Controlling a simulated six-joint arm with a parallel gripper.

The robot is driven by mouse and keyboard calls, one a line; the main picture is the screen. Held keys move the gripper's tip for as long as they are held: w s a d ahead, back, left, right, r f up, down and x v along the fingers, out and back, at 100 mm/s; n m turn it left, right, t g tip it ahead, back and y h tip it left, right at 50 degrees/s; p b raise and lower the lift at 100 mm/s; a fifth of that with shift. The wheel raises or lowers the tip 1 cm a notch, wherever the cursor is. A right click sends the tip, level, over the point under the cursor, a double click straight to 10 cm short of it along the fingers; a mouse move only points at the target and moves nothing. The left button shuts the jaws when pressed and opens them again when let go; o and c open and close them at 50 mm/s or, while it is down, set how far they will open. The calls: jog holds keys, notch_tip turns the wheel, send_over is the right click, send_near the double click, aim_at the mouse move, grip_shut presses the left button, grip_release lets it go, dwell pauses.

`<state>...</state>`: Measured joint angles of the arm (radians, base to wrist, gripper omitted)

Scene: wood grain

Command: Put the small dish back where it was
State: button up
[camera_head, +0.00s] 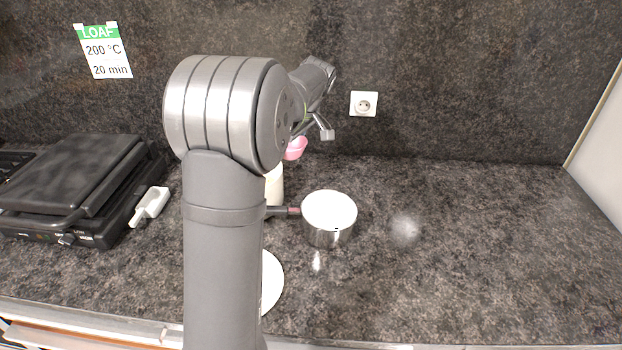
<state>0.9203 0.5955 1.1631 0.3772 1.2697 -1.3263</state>
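A small pink dish (296,149) shows at the back of the counter, just right of my arm's large joint. Its left part is hidden behind my arm. My gripper (311,129) is over the back of the counter, with one grey finger clearly visible right of and slightly above the dish. The other finger is mostly hidden. I cannot tell whether the fingers touch or hold the dish, or whether the dish rests on something.
A metal pot (329,236), white on top, stands right of my arm, its handle pointing left. A cream cylinder (274,186) and white plate (271,283) are partly hidden by my arm. A black grill (75,180) and white object (150,205) are left. The right counter is clear.

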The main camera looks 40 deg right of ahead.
jog(key=s+d+f+m+h, duration=0.35)
jog(key=s+d+m, duration=0.45)
jog(key=s+d, duration=0.55)
send_over(329, 183)
jog(key=s, duration=0.1)
jog(key=f, duration=0.7)
jog(key=shift+s+a+f, duration=0.1)
jog(key=shift+a+f, duration=0.15)
jog(key=shift+f, duration=2)
jog(key=o, duration=1)
jog(key=shift+f, duration=0.15)
jog(key=shift+o, duration=0.2)
jog(key=v, duration=1.2)
jog(key=shift+d, duration=0.15)
